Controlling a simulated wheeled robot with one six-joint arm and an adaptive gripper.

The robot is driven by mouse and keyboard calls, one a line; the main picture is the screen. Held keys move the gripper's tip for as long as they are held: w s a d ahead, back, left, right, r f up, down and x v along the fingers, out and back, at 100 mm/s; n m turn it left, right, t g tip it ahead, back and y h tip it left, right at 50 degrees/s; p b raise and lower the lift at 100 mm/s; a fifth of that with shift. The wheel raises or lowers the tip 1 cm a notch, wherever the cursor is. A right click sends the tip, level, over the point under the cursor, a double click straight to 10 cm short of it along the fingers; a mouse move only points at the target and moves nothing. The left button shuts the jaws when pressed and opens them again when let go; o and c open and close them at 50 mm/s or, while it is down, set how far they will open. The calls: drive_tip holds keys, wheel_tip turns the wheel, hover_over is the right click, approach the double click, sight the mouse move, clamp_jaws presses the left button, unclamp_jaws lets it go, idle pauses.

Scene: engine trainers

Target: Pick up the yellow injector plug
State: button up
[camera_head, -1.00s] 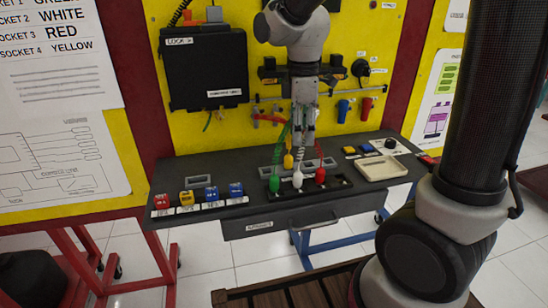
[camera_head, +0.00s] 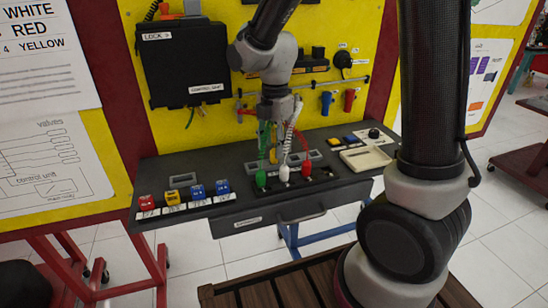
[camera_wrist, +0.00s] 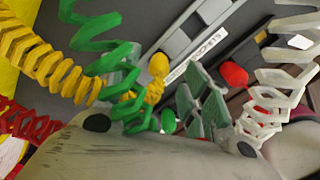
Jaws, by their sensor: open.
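The yellow injector plug (camera_head: 272,156) is at the end of a yellow coiled cable, behind the green plug (camera_head: 260,179) and white plug (camera_head: 284,174) on the desk. My gripper (camera_head: 270,147) points down just above it, partly hidden by the coiled cables. In the wrist view, the yellow plug (camera_wrist: 158,65) shows beyond and between the two spread fingertips of my gripper (camera_wrist: 165,95). The fingers are open and hold nothing. A red plug (camera_head: 306,169) stands right of the white one. Green and yellow coils pass over the left finger's side.
Green, white and red coiled cables hang close around my gripper. Red, yellow and blue blocks (camera_head: 172,197) stand at the desk's left. A cream tray (camera_head: 365,159) is at the right. The black control unit (camera_head: 186,62) hangs on the yellow panel behind.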

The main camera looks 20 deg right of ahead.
sight(274, 149)
wheel_tip(274, 149, down, 4)
drive_tip(key=shift+r, duration=0.15)
drive_tip(key=shift+c, duration=0.5)
drive_tip(key=c, duration=0.9)
drive_tip(key=shift+r, duration=0.1)
